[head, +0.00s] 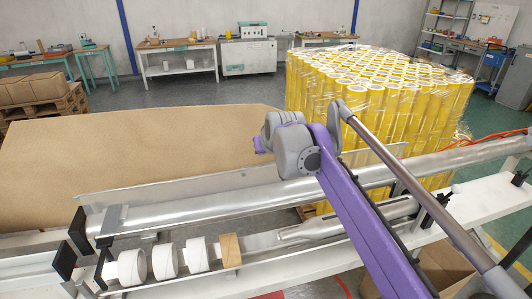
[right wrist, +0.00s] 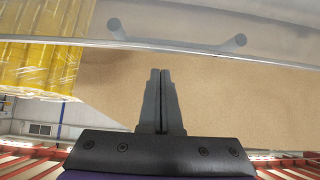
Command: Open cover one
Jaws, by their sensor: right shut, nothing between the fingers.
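In the right wrist view a flat panel (right wrist: 190,18) that looks see-through, with a straight pale edge, crosses the top. A grey bar handle with two round ends (right wrist: 178,45) is on it; I take this for a cover, but cannot tell its number. My right gripper (right wrist: 159,72) points at the handle, its two dark fingers together and empty. A gap shows between fingertips and handle. In the head view my purple right arm comes in from the lower right over the machine; its gripper is hidden behind the wrist. My left gripper is not in view.
In the head view a long metal tube (head: 215,195) spans the machine. White rolls (head: 165,261) and a tan block (head: 231,250) sit on a lower shaft. A large brown board surface (head: 120,150) lies behind, with wrapped yellow rolls (head: 375,95) at the back right.

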